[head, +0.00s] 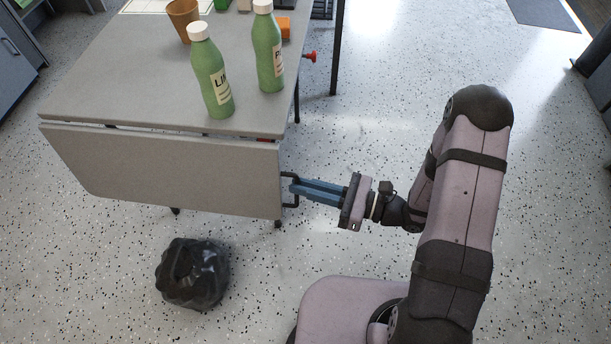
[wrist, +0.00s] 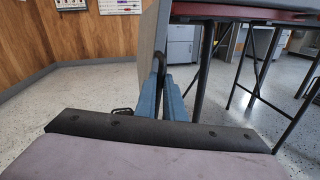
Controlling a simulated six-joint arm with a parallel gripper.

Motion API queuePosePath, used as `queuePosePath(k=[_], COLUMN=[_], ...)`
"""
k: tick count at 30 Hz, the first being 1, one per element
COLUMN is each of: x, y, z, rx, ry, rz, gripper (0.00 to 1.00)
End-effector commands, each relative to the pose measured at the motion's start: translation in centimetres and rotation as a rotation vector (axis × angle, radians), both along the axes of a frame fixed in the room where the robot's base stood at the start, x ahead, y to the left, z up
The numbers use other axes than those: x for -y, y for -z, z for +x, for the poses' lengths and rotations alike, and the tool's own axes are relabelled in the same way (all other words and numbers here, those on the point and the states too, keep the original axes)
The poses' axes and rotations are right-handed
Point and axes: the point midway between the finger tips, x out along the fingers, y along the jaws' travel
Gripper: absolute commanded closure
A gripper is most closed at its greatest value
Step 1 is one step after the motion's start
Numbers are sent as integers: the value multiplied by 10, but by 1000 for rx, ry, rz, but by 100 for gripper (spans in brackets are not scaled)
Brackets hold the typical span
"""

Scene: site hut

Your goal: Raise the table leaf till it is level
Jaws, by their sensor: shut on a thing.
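The table leaf (head: 165,170) is a grey panel that hangs down from the near edge of the grey table (head: 130,80) in the head view. It looks close to vertical. In the wrist view the leaf (wrist: 151,45) shows nearly edge-on. A black handle (head: 288,178) sticks out from the leaf's right edge. My gripper (head: 293,187) has blue fingers and reaches in from the right, shut on the handle. In the wrist view the handle (wrist: 161,62) runs down between the fingers, which partly hide it.
Two green bottles, one (head: 211,75) nearer and one (head: 267,50) farther, stand on the table close to the hinge edge. A brown cup (head: 184,18) stands behind. A black bag (head: 192,273) lies on the floor below the leaf. A red knob (head: 310,56) sits beyond the table's right side.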

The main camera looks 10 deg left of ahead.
Motion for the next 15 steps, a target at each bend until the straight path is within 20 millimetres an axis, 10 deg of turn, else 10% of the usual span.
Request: queuePosePath(k=[15], x=[0], y=[-38], z=[-52], rx=[-480], ry=[-5], rz=[0], gripper=[100])
